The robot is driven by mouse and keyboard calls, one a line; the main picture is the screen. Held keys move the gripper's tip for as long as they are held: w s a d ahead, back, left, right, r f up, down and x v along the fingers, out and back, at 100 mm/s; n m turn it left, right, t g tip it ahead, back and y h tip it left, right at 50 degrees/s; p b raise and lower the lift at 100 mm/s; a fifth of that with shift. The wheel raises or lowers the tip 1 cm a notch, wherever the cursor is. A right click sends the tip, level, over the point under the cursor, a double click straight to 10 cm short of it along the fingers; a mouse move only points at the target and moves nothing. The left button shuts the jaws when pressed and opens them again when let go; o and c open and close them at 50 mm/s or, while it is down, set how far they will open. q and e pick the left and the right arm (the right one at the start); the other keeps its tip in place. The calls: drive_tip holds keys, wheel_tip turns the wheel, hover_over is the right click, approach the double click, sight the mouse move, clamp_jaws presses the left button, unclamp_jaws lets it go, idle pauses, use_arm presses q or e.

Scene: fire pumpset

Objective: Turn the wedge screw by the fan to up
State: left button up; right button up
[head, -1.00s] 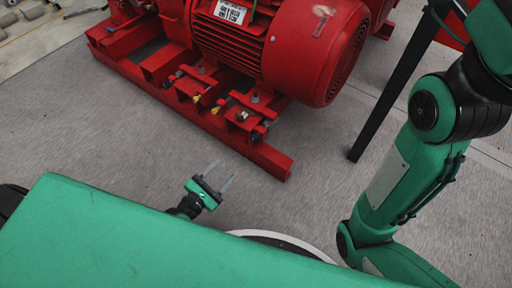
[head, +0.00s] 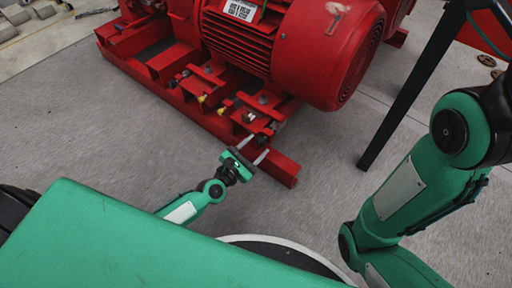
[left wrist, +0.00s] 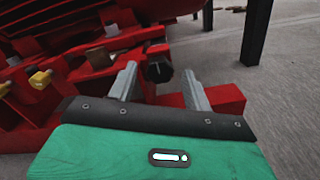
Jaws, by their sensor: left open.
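A dark knob-like screw (head: 263,136) sits on the red base rail at the fan end of the red motor (head: 325,45). It also shows in the left wrist view (left wrist: 158,68), as a dark round head whose setting I cannot make out. My left gripper (head: 255,149) is open and empty, with its fingers pointing toward this screw. In the left wrist view the screw appears between the two fingertips (left wrist: 159,78), beyond them or level with them; contact is not clear. My right gripper is out of view.
Yellow-tipped screws (head: 202,99) sit further left along the red base rail (head: 278,168). A black post (head: 405,95) stands right of the motor. Bare grey floor lies in front of the rail.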

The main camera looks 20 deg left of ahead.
use_arm(q)
drive_tip(key=shift+w+d, duration=0.15)
drive_tip(key=shift+w, duration=0.25)
drive_tip(key=shift+c, duration=0.2)
drive_tip(key=c, duration=0.9)
drive_tip(key=shift+c, duration=0.2)
